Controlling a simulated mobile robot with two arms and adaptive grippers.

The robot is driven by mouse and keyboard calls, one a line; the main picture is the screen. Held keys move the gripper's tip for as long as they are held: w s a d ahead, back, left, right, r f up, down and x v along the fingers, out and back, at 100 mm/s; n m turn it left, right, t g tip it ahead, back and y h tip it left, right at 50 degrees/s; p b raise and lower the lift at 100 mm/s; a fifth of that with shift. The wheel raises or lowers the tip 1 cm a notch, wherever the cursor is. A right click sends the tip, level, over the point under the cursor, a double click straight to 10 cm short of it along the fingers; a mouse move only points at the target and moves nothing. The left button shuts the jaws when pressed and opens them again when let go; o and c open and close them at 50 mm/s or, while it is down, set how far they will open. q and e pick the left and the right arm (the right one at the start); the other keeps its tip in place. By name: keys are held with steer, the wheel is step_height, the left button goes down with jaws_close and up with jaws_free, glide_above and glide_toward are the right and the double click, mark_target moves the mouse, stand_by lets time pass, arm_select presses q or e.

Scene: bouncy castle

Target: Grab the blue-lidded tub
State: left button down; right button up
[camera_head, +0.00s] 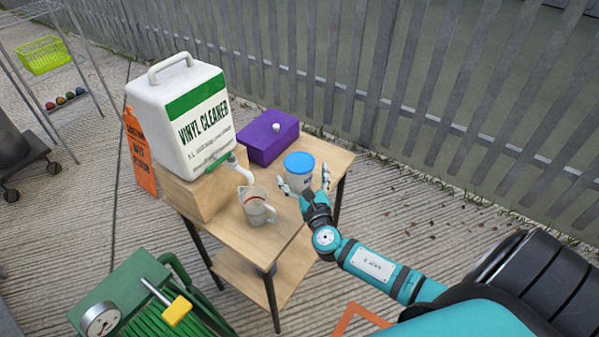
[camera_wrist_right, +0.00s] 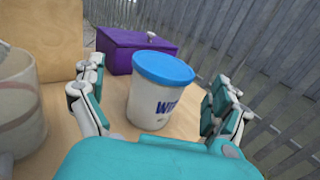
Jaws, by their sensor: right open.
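The blue-lidded tub (camera_head: 299,172) stands upright on the wooden table (camera_head: 325,157) in the head view. It is white with a flat blue lid and dark lettering. It also shows in the right wrist view (camera_wrist_right: 158,92), between the two fingers and a little beyond the palm. My right gripper (camera_head: 306,184) is open, with one finger on each side of the tub. In the right wrist view a gap shows between the tub and each finger. My left gripper is not in view.
A measuring jug (camera_head: 257,206) stands left of the tub, close to my right gripper's left finger. A purple box (camera_head: 267,136) sits behind the tub. A large vinyl cleaner container (camera_head: 184,120) stands on a wooden block (camera_head: 196,200). A slatted fence (camera_head: 345,75) runs behind.

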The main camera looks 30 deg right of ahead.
mark_target(296, 153)
steer(key=x, duration=0.5)
steer(key=shift+w+d+f, duration=0.25)
steer(key=shift+d, duration=0.25)
steer(key=shift+r, duration=0.1)
steer(key=c, duration=1.2)
steer(key=shift+c, duration=0.2)
